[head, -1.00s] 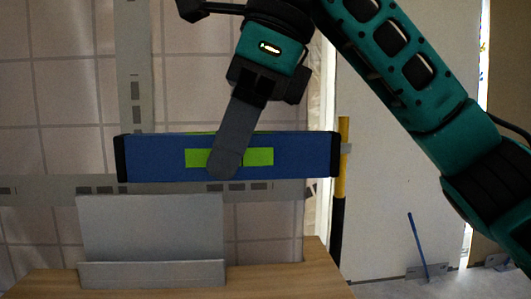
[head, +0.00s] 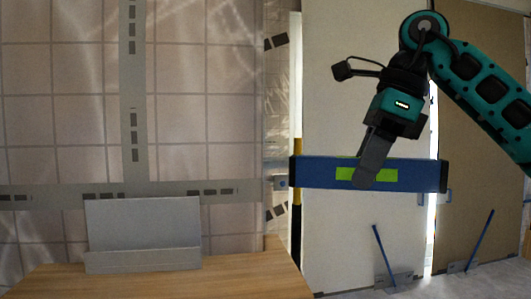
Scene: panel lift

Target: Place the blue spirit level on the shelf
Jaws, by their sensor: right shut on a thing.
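The blue spirit level (head: 412,176) has black end caps and a lime-green middle patch. It hangs level in the air on the right side of the head view. My right gripper (head: 366,176) reaches down from above and is shut on the level at its green patch; the finger in front hides part of that patch. A grey shelf-like piece (head: 143,261), with an upright back plate and a low front lip, stands on a wooden top at the lower left. I cannot tell whether this is the shelf. The level is to its right, apart from it. My left gripper is not in view.
The wooden top (head: 230,277) ends at about the middle of the picture. A tiled wall with grey strips (head: 133,90) stands behind it. Pale panels (head: 345,80) stand behind the level, with thin blue struts (head: 384,256) near the floor.

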